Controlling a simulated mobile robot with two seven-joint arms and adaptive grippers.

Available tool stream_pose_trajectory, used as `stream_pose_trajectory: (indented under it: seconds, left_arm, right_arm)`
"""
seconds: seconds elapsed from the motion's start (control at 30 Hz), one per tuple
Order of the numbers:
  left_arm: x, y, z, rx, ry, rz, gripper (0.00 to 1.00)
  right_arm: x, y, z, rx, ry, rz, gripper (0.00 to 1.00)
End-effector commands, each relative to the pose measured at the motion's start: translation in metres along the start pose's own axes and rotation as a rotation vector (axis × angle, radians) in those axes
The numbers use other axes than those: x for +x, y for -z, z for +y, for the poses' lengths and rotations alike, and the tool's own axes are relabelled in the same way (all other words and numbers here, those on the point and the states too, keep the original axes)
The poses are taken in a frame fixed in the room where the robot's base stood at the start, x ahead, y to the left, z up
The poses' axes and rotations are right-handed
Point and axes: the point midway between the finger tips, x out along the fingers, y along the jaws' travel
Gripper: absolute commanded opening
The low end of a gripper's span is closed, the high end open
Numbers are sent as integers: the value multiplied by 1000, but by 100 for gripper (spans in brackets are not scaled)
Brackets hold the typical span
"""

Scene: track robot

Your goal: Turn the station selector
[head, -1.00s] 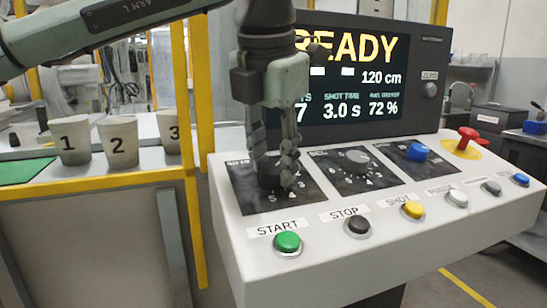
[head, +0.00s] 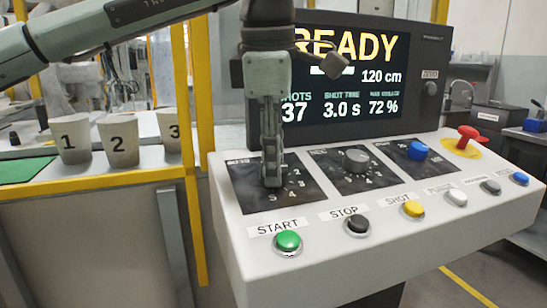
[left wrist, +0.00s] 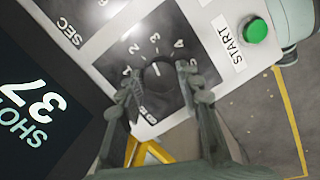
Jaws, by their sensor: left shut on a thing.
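The station selector is a dark round knob (left wrist: 157,76) on a black dial plate (left wrist: 140,45) with numbers around it. My left gripper (head: 272,178) points down at the leftmost dial plate (head: 305,194) of the control console. It is shut on the selector knob. In the left wrist view the two fingers (left wrist: 160,82) sit on opposite sides of the knob. In the head view the fingers line up one behind the other and hide the knob. My right gripper is in neither view.
A grey knob (head: 357,160) and a blue knob (head: 417,150) stand to the right. A green START button (head: 288,240) and several other buttons line the front. A display (head: 345,85) rises behind.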

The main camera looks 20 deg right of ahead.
Motion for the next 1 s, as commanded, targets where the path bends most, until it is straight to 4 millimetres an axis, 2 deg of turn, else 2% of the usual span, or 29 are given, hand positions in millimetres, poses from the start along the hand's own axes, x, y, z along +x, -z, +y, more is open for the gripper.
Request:
stream_pose_trajectory:
  seconds: [0.4,1.0]
  left_arm:
    - [-2,-1,2,235,27,12,6]
    - [-2,-1,2,287,34,15,6]
  right_arm:
    - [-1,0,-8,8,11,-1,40]
    - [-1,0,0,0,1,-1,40]
